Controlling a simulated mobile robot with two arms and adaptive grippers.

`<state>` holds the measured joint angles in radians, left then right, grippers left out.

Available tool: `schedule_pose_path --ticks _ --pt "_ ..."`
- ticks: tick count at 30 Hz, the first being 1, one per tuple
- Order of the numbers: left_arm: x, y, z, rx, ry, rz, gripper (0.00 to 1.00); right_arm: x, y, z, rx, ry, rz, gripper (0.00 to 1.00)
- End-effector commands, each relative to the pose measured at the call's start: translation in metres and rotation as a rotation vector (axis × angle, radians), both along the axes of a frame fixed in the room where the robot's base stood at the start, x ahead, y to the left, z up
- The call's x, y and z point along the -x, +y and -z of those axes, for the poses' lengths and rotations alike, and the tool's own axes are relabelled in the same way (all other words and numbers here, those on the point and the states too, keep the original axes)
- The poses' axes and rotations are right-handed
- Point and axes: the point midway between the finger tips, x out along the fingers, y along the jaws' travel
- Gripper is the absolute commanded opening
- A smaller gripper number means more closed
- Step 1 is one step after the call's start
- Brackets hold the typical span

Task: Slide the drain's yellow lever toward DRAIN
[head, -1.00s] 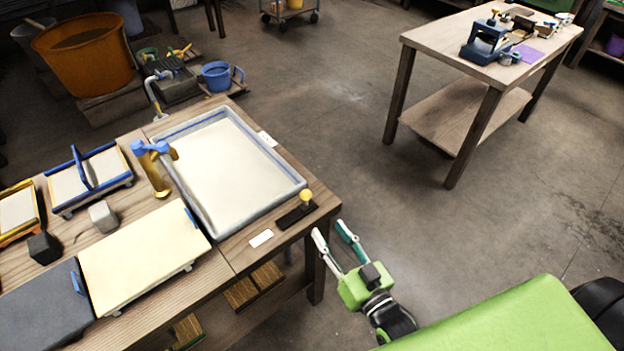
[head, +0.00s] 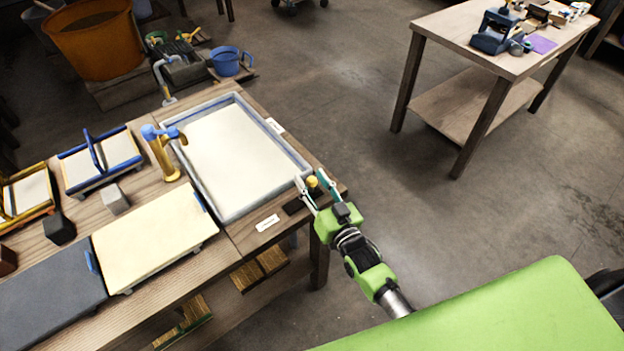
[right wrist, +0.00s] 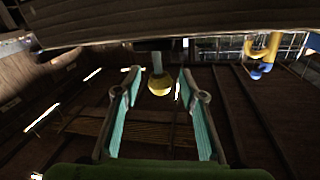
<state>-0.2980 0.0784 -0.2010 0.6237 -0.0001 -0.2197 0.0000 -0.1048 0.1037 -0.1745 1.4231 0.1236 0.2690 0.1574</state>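The drain's yellow lever knob (head: 312,181) stands on a dark slotted plate (head: 294,206) at the right corner of the wooden table, beside the white-filled vat. My right gripper (head: 311,177) is at the knob, one finger on each side of it. In the right wrist view the knob (right wrist: 160,86) shows between the two open green fingers (right wrist: 159,74), with gaps on both sides. A white label (head: 267,222) lies left of the plate; its lettering is too small to read. My left gripper is not in view.
The vat (head: 248,155) fills the table beside the lever. A yellow tap (head: 162,160) with a blue top stands at its left. A second white label (head: 274,126) lies along its far edge. Floor right of the table is clear up to another table (head: 465,45).

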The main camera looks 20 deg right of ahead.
Motion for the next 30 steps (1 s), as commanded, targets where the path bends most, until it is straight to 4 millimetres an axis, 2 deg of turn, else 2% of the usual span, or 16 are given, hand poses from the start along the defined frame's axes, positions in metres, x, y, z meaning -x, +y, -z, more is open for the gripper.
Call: schedule_pose_path --ticks 9,13,14,20,27,30 --pt "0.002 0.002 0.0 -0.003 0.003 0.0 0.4 -0.002 0.0 0.0 0.0 0.001 0.0 0.38" --pt "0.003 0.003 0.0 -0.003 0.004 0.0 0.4 -0.002 0.0 0.0 0.0 0.001 0.0 0.04" --pt "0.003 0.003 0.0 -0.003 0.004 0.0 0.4 -0.002 0.0 0.0 0.0 0.001 0.0 0.0" --pt "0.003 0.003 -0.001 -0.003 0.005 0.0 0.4 0.0 0.006 0.0 -0.002 0.001 0.0 0.0" --pt "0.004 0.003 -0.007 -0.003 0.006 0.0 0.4 0.016 0.049 0.0 -0.005 0.003 0.0 0.0" --pt "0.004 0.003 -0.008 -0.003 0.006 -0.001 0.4 0.019 0.059 0.0 -0.003 0.002 0.0 0.0"
